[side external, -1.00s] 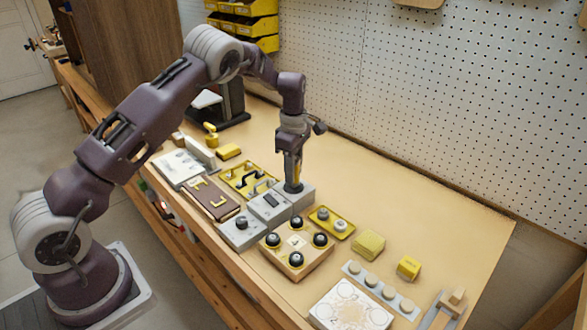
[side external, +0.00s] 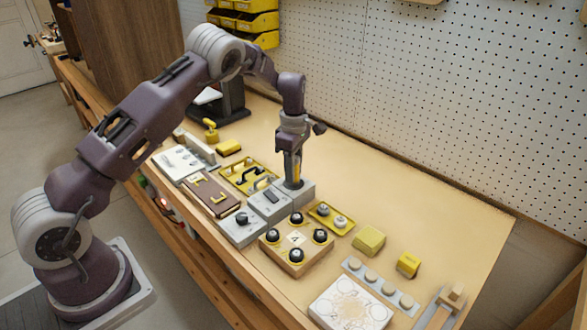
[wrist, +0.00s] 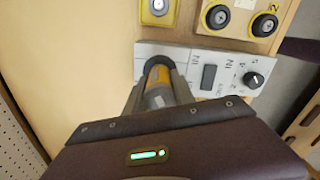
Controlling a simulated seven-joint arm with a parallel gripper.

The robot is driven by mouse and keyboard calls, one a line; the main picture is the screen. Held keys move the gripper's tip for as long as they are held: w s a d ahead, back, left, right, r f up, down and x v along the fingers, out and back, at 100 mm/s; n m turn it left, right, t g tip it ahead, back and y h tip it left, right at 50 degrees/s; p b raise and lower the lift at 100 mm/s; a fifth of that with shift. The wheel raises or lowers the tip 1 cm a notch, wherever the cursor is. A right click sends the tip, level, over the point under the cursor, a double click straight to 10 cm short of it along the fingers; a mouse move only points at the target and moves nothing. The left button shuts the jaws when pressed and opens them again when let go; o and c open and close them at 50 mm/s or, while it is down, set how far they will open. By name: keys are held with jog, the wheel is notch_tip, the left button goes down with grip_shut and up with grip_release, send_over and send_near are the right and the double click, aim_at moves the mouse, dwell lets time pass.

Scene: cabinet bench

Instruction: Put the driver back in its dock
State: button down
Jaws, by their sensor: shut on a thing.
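The driver (side external: 297,168) is a yellow and grey tool, held upright over the grey block at the back of the panel row. My gripper (side external: 292,175) is shut on it; in the wrist view the grey fingers flank its yellow and grey body (wrist: 157,98). The dock is a dark round collar on the grey block (side external: 305,193); the collar shows in the wrist view (wrist: 158,66) at the driver's far end. The driver's lower end meets the collar, but its tip is hidden and I cannot tell how deep it sits.
Beside the dock, the same grey panel carries a dark switch (wrist: 208,77) and a black knob (wrist: 254,80). A wooden block with several black knobs (side external: 296,262) and a yellow tray (side external: 324,226) stand close by. The bench toward the pegboard is clear.

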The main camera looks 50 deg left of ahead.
jog(key=shift+f, duration=0.8)
dwell(0.4)
jog(key=c, duration=0.7)
grip_release()
jog(key=shift+r, duration=3.55)
